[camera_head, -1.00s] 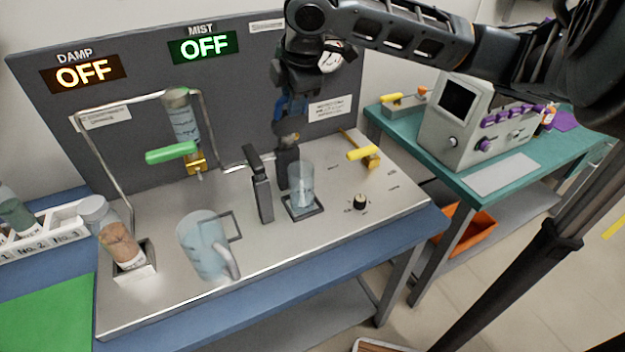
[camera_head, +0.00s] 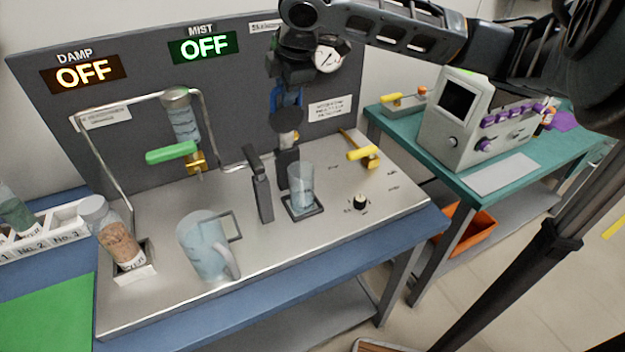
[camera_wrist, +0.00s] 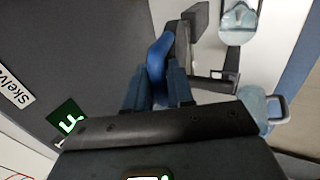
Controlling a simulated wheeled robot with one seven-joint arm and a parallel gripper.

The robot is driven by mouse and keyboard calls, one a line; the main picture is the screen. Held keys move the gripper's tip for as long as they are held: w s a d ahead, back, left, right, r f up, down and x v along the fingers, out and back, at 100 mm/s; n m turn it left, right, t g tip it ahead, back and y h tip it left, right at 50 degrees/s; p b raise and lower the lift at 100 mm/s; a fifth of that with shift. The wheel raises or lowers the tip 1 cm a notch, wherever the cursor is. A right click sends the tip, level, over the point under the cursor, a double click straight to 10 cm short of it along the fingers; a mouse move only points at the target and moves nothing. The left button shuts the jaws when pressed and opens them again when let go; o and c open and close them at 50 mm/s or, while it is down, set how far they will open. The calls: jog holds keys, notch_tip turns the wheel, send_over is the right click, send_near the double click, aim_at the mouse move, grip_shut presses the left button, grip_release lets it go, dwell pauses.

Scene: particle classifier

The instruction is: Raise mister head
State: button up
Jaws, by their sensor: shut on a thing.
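The mister head, a dark round piece (camera_head: 286,119) with a blue handle, is at the back middle of the steel-topped station. My gripper (camera_head: 287,98) is shut on the blue handle from above. In the wrist view the blue handle (camera_wrist: 158,55) shows between my gripper's fingers (camera_wrist: 158,88). A pale metal part shows just below the dark piece, above a dark post (camera_head: 288,165). A clear cup (camera_head: 302,186) stands upright on a square dark holder in front of that post. My gripper partly hides the head.
A dark upright bracket (camera_head: 261,190) stands left of the cup. A clear jug (camera_head: 203,248) stands at the front. A yellow-handled valve (camera_head: 362,153) and a black knob (camera_head: 360,202) are to the right. The MIST sign (camera_head: 203,46) reads OFF. A round gauge (camera_head: 327,57) is near my wrist.

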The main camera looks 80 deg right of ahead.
jog(key=shift+o, duration=0.3)
jog(key=shift+w+d, duration=0.5)
jog(key=shift+d, duration=0.05)
jog(key=shift+w+d, duration=0.1)
jog(key=shift+o, duration=0.4)
jog(key=shift+w+d+f+h, duration=0.2)
jog(key=shift+w+d+h, duration=0.1)
jog(key=shift+w+d, duration=0.45)
jog(key=o, duration=0.5)
jog(key=shift+s, duration=0.1)
jog(key=shift+t, duration=0.3)
jog(key=shift+v, duration=3.65)
jog(key=shift+d, duration=0.1)
